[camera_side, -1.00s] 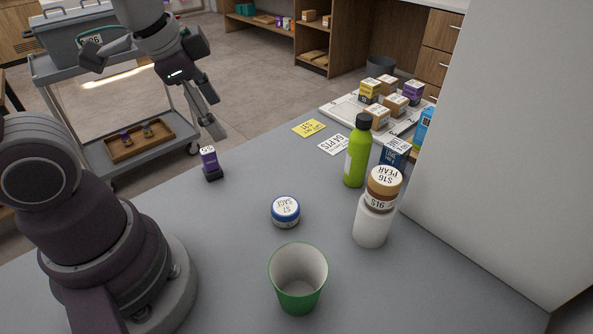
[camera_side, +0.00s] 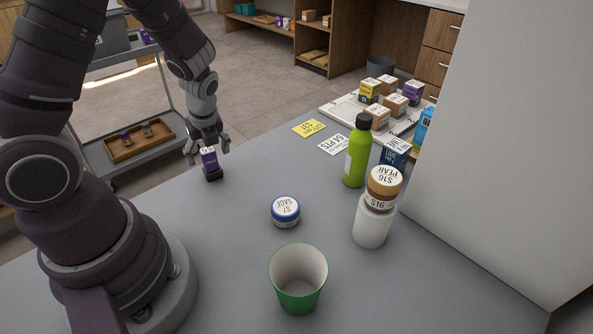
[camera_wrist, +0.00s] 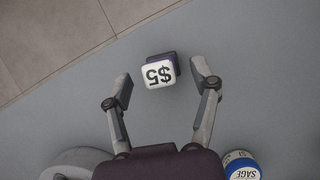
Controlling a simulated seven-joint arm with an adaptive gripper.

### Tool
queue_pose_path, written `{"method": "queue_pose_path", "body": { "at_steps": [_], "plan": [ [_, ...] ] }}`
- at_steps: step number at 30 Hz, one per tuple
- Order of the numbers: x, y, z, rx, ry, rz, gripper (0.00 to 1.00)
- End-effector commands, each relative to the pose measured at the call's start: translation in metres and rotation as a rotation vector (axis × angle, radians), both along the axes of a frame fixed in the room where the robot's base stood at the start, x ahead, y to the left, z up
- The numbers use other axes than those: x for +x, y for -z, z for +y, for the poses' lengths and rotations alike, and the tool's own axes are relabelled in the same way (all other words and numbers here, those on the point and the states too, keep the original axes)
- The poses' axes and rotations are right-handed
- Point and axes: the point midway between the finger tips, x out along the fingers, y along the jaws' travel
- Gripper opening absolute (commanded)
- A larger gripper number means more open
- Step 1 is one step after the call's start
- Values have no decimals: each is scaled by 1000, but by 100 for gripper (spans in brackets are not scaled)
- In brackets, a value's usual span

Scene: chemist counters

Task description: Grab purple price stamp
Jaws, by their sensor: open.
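The purple price stamp (camera_side: 210,164) stands upright near the counter's far left edge, with a dark base and a white top. In the wrist view its white top reads "$5" (camera_wrist: 159,75), with some purple and dark base showing beside it. My gripper (camera_side: 208,150) is directly above the stamp and points down. In the wrist view my gripper (camera_wrist: 163,88) is open, with one finger on each side of the stamp and a gap to both. I cannot tell how far down the fingers reach along the stamp.
A blue-and-white SAGE jar (camera_side: 285,211) and a green cup (camera_side: 298,285) stand nearer the camera. A green bottle (camera_side: 356,155) and a brown-lidded PEAR jar on a white container (camera_side: 371,226) stand to the right. Yellow and white cards (camera_side: 308,128) lie behind. The counter between stamp and jar is clear.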

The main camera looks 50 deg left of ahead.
Motion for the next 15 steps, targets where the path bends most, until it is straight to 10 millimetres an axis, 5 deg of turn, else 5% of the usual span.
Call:
{"method": "queue_pose_path", "body": {
  "at_steps": [11, 15],
  "plan": [
    [2, 16, 6, 0, 0, -2, 61],
    [2, 16, 6, 0, 0, -2, 43]
  ]
}}
